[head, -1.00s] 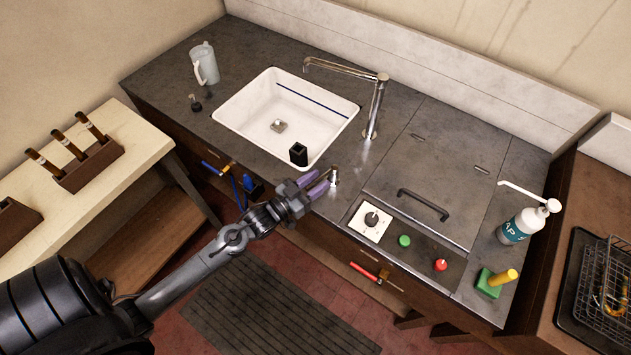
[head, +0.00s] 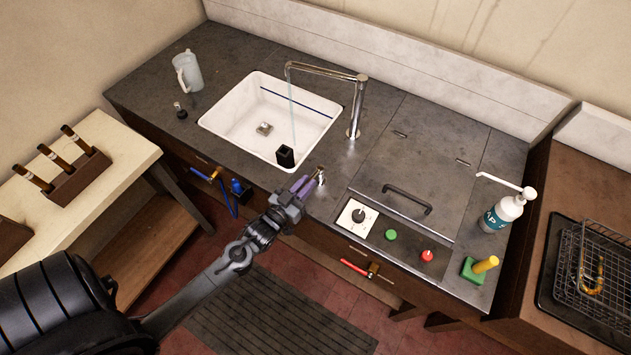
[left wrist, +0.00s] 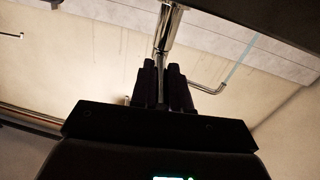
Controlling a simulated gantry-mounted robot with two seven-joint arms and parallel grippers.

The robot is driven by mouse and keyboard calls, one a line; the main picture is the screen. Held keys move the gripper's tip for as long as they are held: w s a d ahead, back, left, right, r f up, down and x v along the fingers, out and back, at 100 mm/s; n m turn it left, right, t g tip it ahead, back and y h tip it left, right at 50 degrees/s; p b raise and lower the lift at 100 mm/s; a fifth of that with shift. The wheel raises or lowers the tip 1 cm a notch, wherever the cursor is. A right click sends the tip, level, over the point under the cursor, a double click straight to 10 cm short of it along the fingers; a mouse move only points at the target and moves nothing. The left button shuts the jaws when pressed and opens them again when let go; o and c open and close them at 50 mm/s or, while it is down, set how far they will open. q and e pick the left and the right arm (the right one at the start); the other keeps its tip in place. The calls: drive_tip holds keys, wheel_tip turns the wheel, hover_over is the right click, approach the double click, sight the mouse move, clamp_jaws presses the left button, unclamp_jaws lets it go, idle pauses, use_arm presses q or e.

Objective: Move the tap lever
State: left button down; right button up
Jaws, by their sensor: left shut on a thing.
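The tap lever (head: 320,174) is a small metal lever on the counter's front edge, right of the sink. My left gripper (head: 308,183) is shut on it, its purple fingers at the lever. In the left wrist view the dark fingers (left wrist: 164,85) close around a shiny metal rod. The chrome tap (head: 357,105) stands behind, its spout reaching over the white sink (head: 219,122). A thin stream of water (head: 292,108) falls from the spout into the sink. My right gripper is not in view.
A black square cup (head: 285,157) stands at the sink's front edge. A dial plate (head: 357,215), green button (head: 391,235) and red knob (head: 427,256) lie right of the lever. A soap bottle (head: 502,213) and a jug (head: 187,72) stand on the counter.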

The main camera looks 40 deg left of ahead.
use_arm(q)
drive_tip(key=shift+d+r+n+y, duration=0.1)
drive_tip(key=shift+d+n+y, duration=0.4)
drive_tip(key=shift+y, duration=0.3)
drive_tip(key=shift+w+d+n+g+y+p, duration=0.15)
drive_tip(key=shift+d+n+g+y, duration=0.1)
drive_tip(key=shift+n+y, duration=0.4)
drive_tip(key=shift+w+d+n+g+y+p, duration=0.15)
drive_tip(key=shift+d+n+g+y, duration=0.15)
drive_tip(key=shift+y, duration=0.55)
drive_tip(key=shift+s+a, duration=0.1)
drive_tip(key=shift+a, duration=0.05)
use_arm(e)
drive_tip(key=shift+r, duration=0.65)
use_arm(q)
drive_tip(key=c, duration=1.1)
unclamp_jaws()
drive_tip(key=v, duration=1.1)
drive_tip(key=shift+b, duration=0.3)
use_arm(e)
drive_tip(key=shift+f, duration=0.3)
